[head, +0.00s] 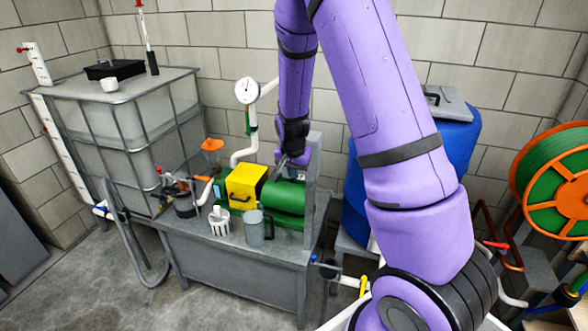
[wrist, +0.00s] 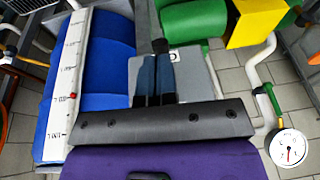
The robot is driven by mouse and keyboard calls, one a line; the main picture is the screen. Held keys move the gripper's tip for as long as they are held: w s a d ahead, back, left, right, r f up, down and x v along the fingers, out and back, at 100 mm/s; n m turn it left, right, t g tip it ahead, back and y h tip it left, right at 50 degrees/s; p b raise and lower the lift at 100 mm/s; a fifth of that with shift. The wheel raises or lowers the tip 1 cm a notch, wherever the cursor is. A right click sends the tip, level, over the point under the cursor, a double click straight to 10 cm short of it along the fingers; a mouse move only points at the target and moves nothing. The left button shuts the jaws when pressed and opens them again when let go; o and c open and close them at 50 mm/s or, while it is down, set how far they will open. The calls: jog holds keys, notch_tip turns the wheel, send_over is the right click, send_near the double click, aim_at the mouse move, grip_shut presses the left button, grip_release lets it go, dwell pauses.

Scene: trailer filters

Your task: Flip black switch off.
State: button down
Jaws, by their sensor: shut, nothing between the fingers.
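My gripper (head: 283,161) is shut and empty in the head view. It points down just left of an upright grey board (head: 314,175), above the green motor housing (head: 284,197) and beside the yellow box (head: 246,186). In the wrist view my gripper's two dark fingers (wrist: 155,78) lie side by side. A small black piece (wrist: 160,46) shows just beyond their tips, by the board's edge (wrist: 146,18). It may be the black switch, but I cannot tell, nor whether the fingers touch it. In the head view I cannot make out the switch.
The motor stands on a grey bench (head: 230,250) with a white cup (head: 219,221) and a grey jug (head: 254,228). A white pipe with a gauge (head: 246,91) rises behind. A blue barrel (head: 460,146) stands right; a caged tank (head: 120,125) stands left.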

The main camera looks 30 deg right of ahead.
jog(key=shift+r, duration=0.8)
